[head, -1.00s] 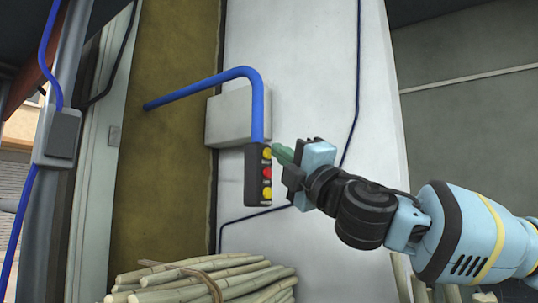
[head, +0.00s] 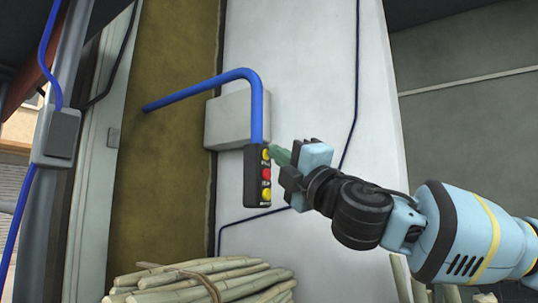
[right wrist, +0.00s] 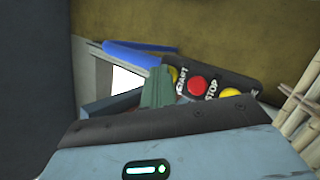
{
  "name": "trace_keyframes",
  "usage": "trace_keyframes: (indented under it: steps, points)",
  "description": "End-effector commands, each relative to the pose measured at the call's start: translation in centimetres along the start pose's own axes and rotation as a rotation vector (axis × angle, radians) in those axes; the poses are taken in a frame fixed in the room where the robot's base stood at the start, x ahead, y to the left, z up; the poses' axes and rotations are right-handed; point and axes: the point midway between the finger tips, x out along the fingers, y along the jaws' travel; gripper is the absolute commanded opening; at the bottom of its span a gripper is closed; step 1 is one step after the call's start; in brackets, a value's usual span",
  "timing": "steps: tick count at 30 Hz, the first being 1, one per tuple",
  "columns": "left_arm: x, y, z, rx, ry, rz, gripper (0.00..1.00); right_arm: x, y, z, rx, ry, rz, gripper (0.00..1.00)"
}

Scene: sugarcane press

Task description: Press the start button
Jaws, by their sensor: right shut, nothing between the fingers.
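A black control box (head: 250,183) hangs at the end of a blue pipe, with a top yellow button (head: 265,154), a red button (head: 266,174) and a lower yellow button (head: 266,194). In the right wrist view, START is written between the top yellow button (right wrist: 174,74) and the red button (right wrist: 197,86), and STOP is past the red one. My right gripper (head: 271,150) is shut and empty, its green fingertips right at the top yellow button. They partly cover that button in the wrist view; I cannot tell whether they touch it. My left gripper is not in view.
The blue pipe (head: 256,105) bends down in front of a grey wall box (head: 228,121). A bundle of cane stalks (head: 200,283) lies below the control box. A grey post (head: 58,135) stands at the left.

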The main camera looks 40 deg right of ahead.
Motion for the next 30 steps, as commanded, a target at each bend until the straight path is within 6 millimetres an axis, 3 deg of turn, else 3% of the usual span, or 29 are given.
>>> trace_keyframes:
  steps: [10,22,30]
  points:
    - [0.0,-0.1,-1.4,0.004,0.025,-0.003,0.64,-1.2,0.7,0.7,0.001,-0.001,0.001,0.0]
    - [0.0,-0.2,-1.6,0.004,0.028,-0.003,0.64,-1.4,0.8,0.8,0.001,0.0,0.0,0.0]
    - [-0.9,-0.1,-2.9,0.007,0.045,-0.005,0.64,-3.1,2.1,1.8,0.004,-0.002,0.005,0.0]
